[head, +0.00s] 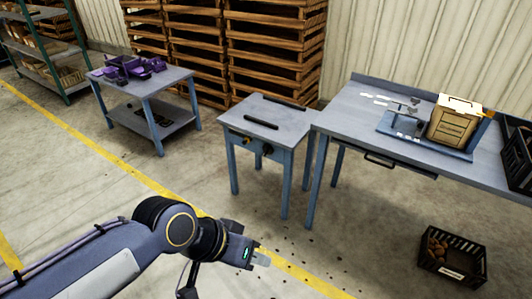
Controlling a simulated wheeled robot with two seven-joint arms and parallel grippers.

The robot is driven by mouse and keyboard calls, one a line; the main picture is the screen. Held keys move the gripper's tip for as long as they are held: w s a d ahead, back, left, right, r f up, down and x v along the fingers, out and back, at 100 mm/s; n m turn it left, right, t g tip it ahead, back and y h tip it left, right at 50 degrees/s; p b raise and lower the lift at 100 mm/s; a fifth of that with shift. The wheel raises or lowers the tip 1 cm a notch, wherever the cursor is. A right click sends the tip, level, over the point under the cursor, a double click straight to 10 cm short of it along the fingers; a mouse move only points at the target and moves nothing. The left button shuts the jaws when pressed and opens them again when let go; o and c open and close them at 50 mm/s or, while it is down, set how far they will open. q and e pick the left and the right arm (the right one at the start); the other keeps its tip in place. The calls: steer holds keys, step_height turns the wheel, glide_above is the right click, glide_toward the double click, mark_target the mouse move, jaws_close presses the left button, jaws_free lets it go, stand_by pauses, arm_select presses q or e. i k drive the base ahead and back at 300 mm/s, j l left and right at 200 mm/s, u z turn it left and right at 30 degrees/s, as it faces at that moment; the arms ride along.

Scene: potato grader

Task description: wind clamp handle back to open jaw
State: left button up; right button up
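A small blue-legged table (283,117) stands in the middle of the view. Two dark parallel bars lie on its top, a rear bar (285,103) and a front bar (261,123), with a gap between them. They look like clamp jaws. Small dark and brass fittings (267,149) sit under its front edge; I cannot make out the handle's shape or angle. My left gripper (262,259) is low in the view, in front of this table and apart from it. Its fingers are too small and foreshortened to tell open from shut. My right gripper is out of view.
A table (165,83) with purple equipment (132,69) stands left. A black crate (452,258) of potatoes is on the floor. Pallets (268,45) stack behind. Open floor lies in front.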

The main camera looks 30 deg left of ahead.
mark_target(267, 149)
steer(key=i+j+u, duration=0.1)
steer(key=i+u, duration=0.3)
steer(key=i, duration=0.6)
steer(key=i+l+u, duration=0.15)
steer(key=i+u, duration=0.2)
steer(key=i, duration=0.65)
